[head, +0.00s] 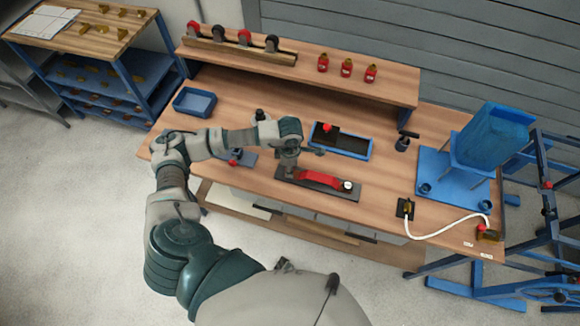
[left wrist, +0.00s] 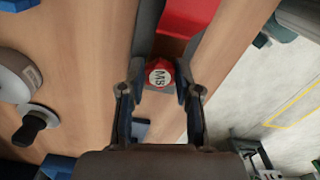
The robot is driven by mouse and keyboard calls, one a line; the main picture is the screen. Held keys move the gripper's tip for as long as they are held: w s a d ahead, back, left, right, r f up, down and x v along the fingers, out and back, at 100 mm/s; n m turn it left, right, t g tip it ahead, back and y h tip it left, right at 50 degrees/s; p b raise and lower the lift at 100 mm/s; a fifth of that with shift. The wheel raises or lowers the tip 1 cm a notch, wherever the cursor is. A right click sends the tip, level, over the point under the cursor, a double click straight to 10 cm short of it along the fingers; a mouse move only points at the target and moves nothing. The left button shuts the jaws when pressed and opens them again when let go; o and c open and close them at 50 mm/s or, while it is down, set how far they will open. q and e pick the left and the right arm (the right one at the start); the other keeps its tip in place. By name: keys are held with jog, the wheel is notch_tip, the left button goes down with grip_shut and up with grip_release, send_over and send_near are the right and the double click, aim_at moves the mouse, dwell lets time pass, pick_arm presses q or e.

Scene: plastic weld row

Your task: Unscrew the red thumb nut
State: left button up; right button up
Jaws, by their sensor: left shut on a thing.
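The red thumb nut (left wrist: 160,74) has a white top with dark lettering. It sits between the two fingers of my left gripper (left wrist: 158,92) in the left wrist view. The fingers close on its sides. In the head view my left gripper (head: 287,168) points down at the left end of a dark plate (head: 345,196) on the bench, and the nut is hidden there. A red bar (head: 318,180) runs along this plate, and its end (left wrist: 188,17) shows beyond the nut in the wrist view. My right gripper is not in view.
A blue-rimmed tray (head: 364,154) lies behind the plate, and an empty blue bin (head: 195,103) stands at the back left. Red bottles (head: 346,67) stand on the rear shelf (head: 395,84).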

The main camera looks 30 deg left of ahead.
pick_arm(q)
jog(key=n+p, duration=0.3)
jog(key=n, duration=0.9)
jog(key=shift+r+n, duration=0.15)
jog(key=shift+n, duration=0.15)
jog(key=shift+n+p, duration=0.55)
jog(key=shift+n, duration=0.25)
jog(key=shift+r+p, duration=1.65)
jog(key=shift+r, duration=0.8)
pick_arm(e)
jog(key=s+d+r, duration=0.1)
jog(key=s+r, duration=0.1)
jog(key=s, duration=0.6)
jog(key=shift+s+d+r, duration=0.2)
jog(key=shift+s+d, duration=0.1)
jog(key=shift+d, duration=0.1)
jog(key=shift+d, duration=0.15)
